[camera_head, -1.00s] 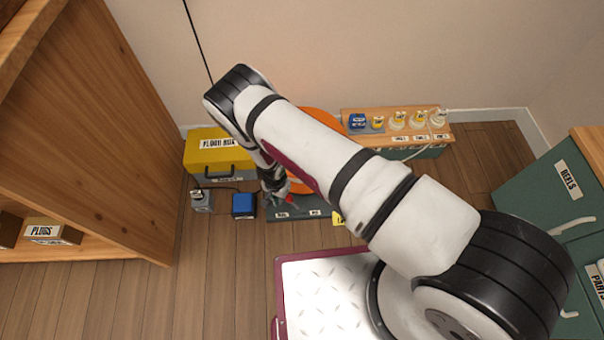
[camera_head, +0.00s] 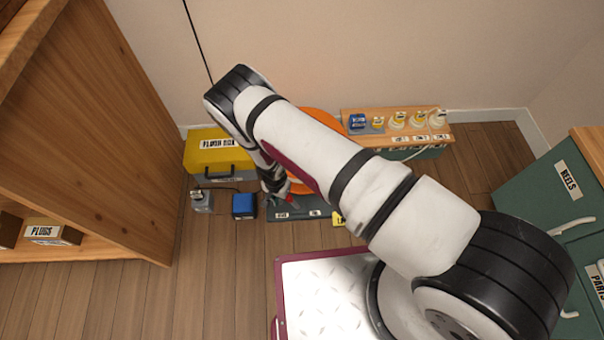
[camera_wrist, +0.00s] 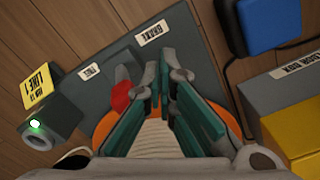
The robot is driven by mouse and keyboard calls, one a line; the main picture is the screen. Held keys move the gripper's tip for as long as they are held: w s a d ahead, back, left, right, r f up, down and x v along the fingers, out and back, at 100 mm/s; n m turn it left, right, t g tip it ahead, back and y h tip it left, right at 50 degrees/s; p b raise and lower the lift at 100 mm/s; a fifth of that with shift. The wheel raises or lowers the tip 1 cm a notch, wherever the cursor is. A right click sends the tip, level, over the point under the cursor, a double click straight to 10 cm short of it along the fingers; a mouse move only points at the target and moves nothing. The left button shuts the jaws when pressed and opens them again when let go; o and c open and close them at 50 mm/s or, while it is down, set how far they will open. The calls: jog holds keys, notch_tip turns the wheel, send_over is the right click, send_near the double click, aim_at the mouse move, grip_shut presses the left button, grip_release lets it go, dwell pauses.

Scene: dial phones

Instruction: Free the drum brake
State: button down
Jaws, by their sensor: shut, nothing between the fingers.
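The orange drum (camera_head: 318,118) stands against the wall, largely hidden behind my arm. It also shows in the wrist view (camera_wrist: 102,124) below my fingers. Its grey base (camera_head: 300,213) carries a label reading BRAKE (camera_wrist: 155,33) and a second small label (camera_wrist: 90,72). A red-knobbed lever (camera_wrist: 121,96) stands on the base between the labels, close beside my left finger in the wrist view. Whether they touch I cannot tell. My gripper (camera_wrist: 168,84) is shut and empty, over the base and drum. In the head view my gripper (camera_head: 275,187) is partly hidden by the arm.
A yellow floor box (camera_head: 207,152), a grey device (camera_head: 201,201) and a blue block (camera_head: 244,205) lie left of the base. A yellow-labelled unit with a green light (camera_wrist: 48,118) stands at its other end. A wooden shelf (camera_head: 390,124) holds plugs and bulbs at right.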

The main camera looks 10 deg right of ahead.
jog(key=shift+d, duration=0.15)
jog(key=shift+s+d+p, duration=0.15)
jog(key=shift+d+p, duration=2.3)
jog(key=shift+p, duration=0.15)
jog(key=shift+a+r+p, duration=0.25)
jog(key=shift+r+p, duration=0.2)
jog(key=shift+r, duration=0.75)
jog(key=shift+a+r+p, duration=0.3)
jog(key=shift+r+p, duration=0.15)
jog(key=shift+r, duration=0.7)
jog(key=shift+a+r+p, duration=0.25)
jog(key=shift+r+p, duration=0.2)
jog(key=shift+r, duration=0.75)
